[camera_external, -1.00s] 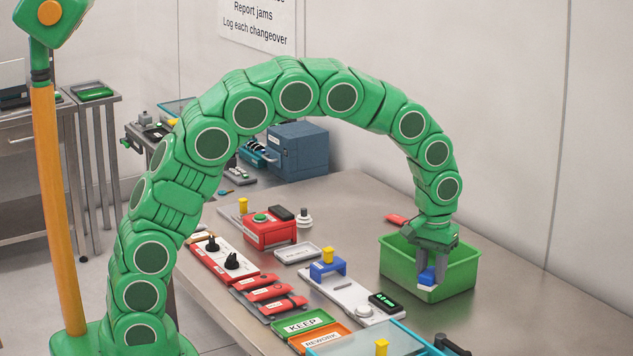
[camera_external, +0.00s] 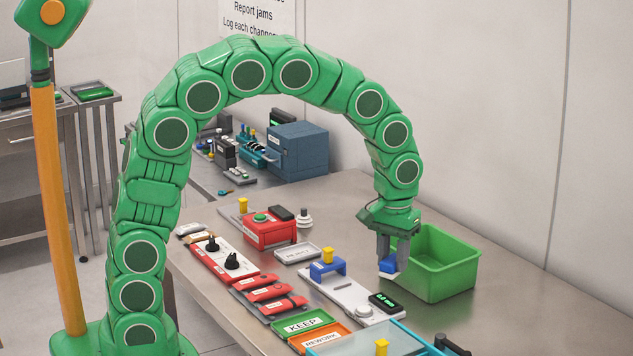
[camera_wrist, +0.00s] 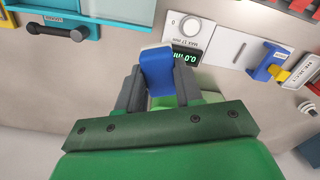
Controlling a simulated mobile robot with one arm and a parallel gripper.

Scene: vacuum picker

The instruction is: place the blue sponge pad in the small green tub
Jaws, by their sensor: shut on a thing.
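The blue sponge pad (camera_external: 388,267), blue with a white layer, is held between the fingers of my gripper (camera_external: 388,258). In the wrist view the pad (camera_wrist: 157,68) sticks out past the fingertips of my gripper (camera_wrist: 158,90). The small green tub (camera_external: 452,279) stands on the bench to the right of the pad in the outside view. The pad shows just left of the tub's near left corner and appears outside it. The pad's height above the bench is hard to tell. The tub's far left rim is partly hidden behind my wrist.
A white gauge (camera_external: 350,296) with a dark display and a blue-and-yellow clamp stands left of the tub. Green KEEP and orange REWORK trays (camera_external: 320,338) lie at the front. A red box (camera_external: 270,233) stands farther back. Bare bench lies right of the tub.

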